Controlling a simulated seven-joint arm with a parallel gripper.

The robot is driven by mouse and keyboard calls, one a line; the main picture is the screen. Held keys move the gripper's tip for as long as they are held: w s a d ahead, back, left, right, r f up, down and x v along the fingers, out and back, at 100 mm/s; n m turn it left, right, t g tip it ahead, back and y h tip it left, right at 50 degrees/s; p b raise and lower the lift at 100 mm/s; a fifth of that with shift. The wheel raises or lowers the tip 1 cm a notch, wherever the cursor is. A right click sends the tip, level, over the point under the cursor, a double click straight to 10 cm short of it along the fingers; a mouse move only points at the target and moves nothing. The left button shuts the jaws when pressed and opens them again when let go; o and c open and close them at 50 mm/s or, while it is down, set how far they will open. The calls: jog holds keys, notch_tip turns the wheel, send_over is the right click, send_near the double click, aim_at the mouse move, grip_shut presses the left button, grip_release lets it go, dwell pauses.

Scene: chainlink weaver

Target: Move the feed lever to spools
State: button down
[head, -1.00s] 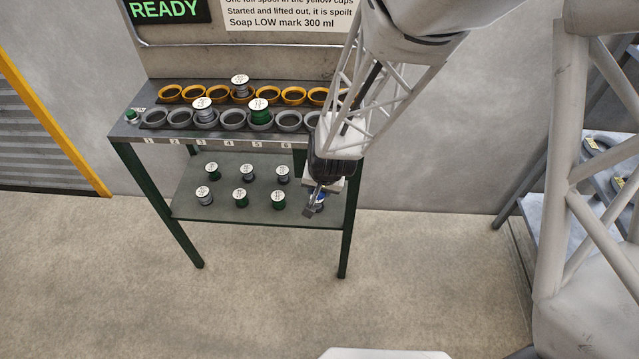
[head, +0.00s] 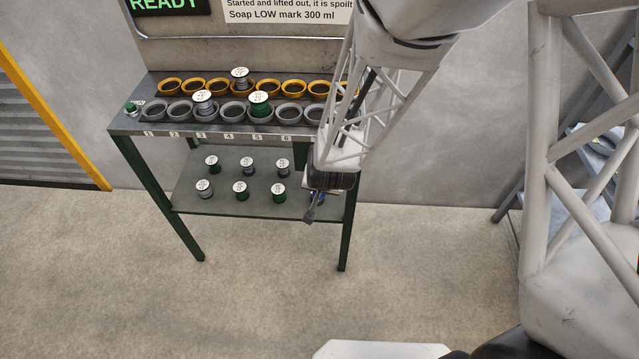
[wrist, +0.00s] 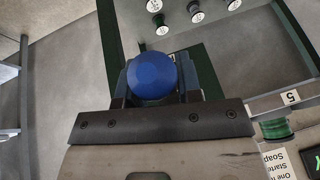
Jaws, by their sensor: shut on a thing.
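A round blue knob (wrist: 152,76) sits between the two fingers of my gripper (wrist: 152,88) in the wrist view. It looks like the end of the feed lever, but its shaft is hidden. My gripper is shut on the knob. In the head view my gripper (head: 312,212) is at the right front end of the rack's lower shelf, and only a sliver of blue shows beside it. Spools with white tops (head: 241,188) stand on the lower shelf (head: 225,206), left of my gripper.
The rack's upper shelf (head: 125,126) carries a back row of yellow cups (head: 168,88) and a front row of grey cups (head: 180,112), some holding spools. A green-framed leg (head: 348,235) stands close by my gripper.

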jog(key=shift+s+f, duration=0.25)
notch_tip(320, 180, down, 7)
jog(key=w+t, duration=0.1)
jog(key=t, duration=0.5)
jog(key=shift+w+n, duration=0.25)
jog(key=shift+n, duration=0.15)
dwell(0.4)
dwell(0.4)
jog(key=c, duration=0.8)
grip_release()
jog(key=shift+w, duration=0.1)
jog(key=shift+r, duration=0.15)
